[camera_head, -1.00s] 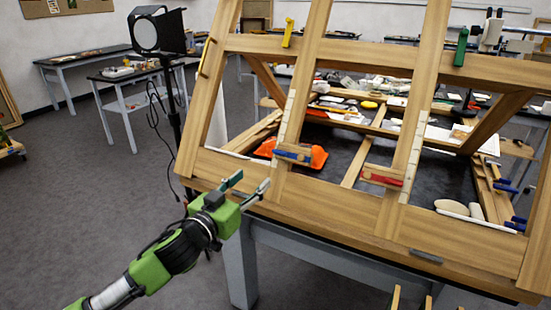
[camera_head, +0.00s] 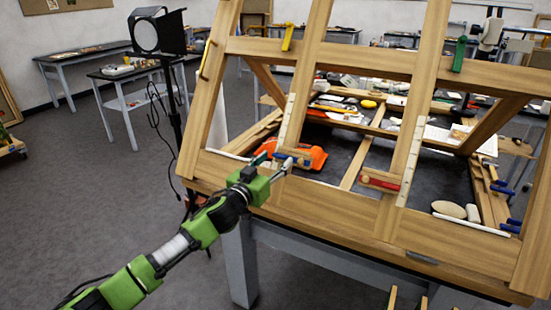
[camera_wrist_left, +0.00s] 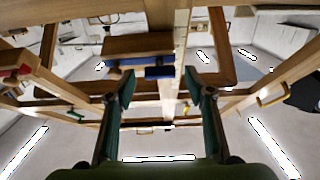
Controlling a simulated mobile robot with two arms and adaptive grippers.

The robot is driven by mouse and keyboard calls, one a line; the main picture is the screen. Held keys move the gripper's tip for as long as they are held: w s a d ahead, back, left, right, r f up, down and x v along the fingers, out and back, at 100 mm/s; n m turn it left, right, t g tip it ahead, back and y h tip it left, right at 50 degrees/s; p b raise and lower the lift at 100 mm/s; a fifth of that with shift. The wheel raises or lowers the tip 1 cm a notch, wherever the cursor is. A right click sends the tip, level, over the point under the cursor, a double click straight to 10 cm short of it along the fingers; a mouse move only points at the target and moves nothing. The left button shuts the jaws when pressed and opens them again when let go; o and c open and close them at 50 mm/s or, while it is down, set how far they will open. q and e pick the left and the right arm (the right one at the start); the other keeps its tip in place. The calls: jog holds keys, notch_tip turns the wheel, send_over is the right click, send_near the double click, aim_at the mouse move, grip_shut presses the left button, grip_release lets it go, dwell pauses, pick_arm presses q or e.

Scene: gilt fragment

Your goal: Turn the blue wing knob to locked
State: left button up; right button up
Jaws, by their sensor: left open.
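The blue wing knob (camera_head: 290,154) sits on a small wooden block on the left upright of the tilted wooden frame (camera_head: 310,205). It is partly hidden behind my gripper in the head view. In the left wrist view the blue knob (camera_wrist_left: 160,71) shows below the block, ahead of and between my fingertips. My left gripper (camera_head: 275,164) is open, its fingers close to the knob. I cannot tell whether they touch it. The left gripper also fills the lower middle of the wrist view (camera_wrist_left: 160,82). My right gripper is not in view.
A similar block with a red knob (camera_head: 380,181) sits on the upright to the right. A yellow clamp (camera_head: 287,37) and a green clamp (camera_head: 459,54) are on the upper crossbar. An orange object (camera_head: 312,158) lies behind the frame. A lamp (camera_head: 157,32) stands to the left.

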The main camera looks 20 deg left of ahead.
pick_arm(q)
jog(key=shift+w+d, duration=0.1)
jog(key=shift+w, duration=0.35)
jog(key=c, duration=1.1)
jog(key=shift+c, duration=0.2)
